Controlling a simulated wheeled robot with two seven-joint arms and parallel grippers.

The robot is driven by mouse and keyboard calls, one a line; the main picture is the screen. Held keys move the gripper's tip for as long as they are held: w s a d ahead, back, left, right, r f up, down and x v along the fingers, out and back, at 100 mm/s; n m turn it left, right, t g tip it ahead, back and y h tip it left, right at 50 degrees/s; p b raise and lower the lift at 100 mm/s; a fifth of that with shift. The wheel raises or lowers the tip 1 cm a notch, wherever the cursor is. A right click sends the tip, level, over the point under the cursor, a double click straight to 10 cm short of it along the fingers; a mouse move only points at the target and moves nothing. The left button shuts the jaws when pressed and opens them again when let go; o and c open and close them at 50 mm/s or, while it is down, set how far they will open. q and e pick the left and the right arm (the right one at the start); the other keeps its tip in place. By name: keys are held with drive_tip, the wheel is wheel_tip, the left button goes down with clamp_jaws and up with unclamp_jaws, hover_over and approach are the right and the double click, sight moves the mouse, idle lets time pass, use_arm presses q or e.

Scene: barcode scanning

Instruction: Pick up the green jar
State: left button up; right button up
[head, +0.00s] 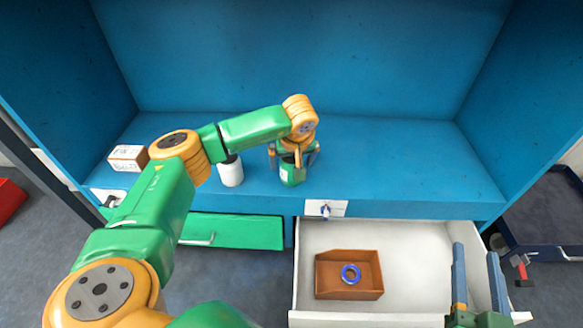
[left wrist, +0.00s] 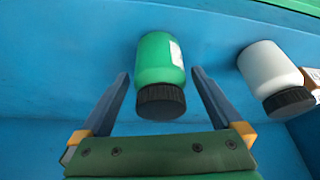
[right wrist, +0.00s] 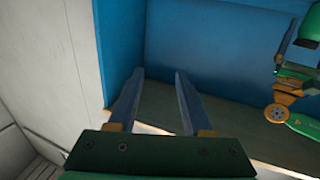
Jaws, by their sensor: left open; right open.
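The green jar (head: 291,174) with a black lid stands upright on the blue shelf, with a white label on its side. It shows larger in the left wrist view (left wrist: 161,72). My left gripper (head: 294,158) is at the jar, open, with one finger on each side; in the left wrist view, gaps show between the fingers (left wrist: 160,82) and the jar. The arm partly hides the jar's top in the head view. My right gripper (head: 478,255) is open and empty, over the right part of the open drawer.
A white jar (head: 231,173) with a dark lid stands left of the green jar. A white box (head: 128,158) sits further left. The open drawer (head: 415,250) holds a brown tray (head: 335,290) with a blue ring-shaped item (head: 350,273). The shelf's right side is clear.

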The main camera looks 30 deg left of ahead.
use_arm(q)
drive_tip(key=shift+a+f, duration=0.1)
drive_tip(key=shift+f, duration=0.15)
drive_tip(key=c, duration=1.5)
use_arm(e)
drive_tip(key=shift+a+r+t+y, duration=0.15)
drive_tip(key=shift+r+t+y, duration=0.25)
drive_tip(key=shift+r, duration=0.5)
use_arm(q)
drive_tip(key=shift+r, duration=0.1)
